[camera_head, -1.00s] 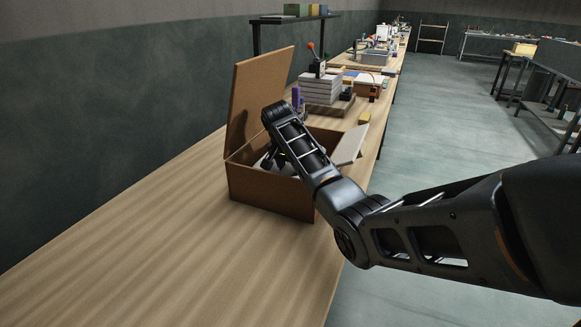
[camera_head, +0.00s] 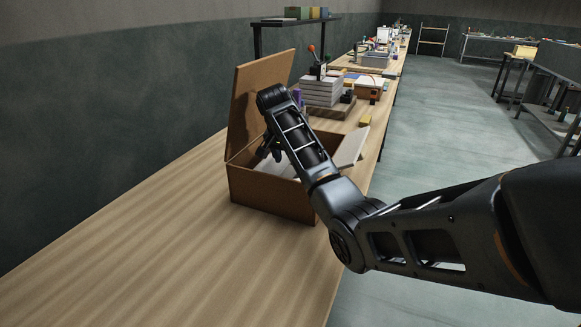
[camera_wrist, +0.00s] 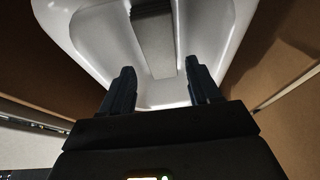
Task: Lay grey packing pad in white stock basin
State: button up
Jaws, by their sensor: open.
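The white stock basin (camera_wrist: 105,35) fills much of the wrist view; it sits inside an open brown box. In the head view only a pale bit of it (camera_head: 274,167) shows behind the box's front wall. The grey packing pad (camera_wrist: 153,42) shows in the wrist view as a flat grey strip lying in the basin, its near end short of the basin's near wall. My gripper (camera_wrist: 155,75) is open and empty, its two fingers apart, with the pad beyond them. In the head view my gripper (camera_head: 270,147) is at the box opening, partly hidden by my arm.
The brown box (camera_head: 268,194) stands on a long wooden bench (camera_head: 170,235), its lid raised at the back left and a pale flap (camera_head: 351,146) out at the right. A stack of grey slabs (camera_head: 322,91) stands behind it. The bench in front is clear.

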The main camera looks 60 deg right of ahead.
jog(key=v, duration=0.6)
jog(key=shift+r, duration=0.2)
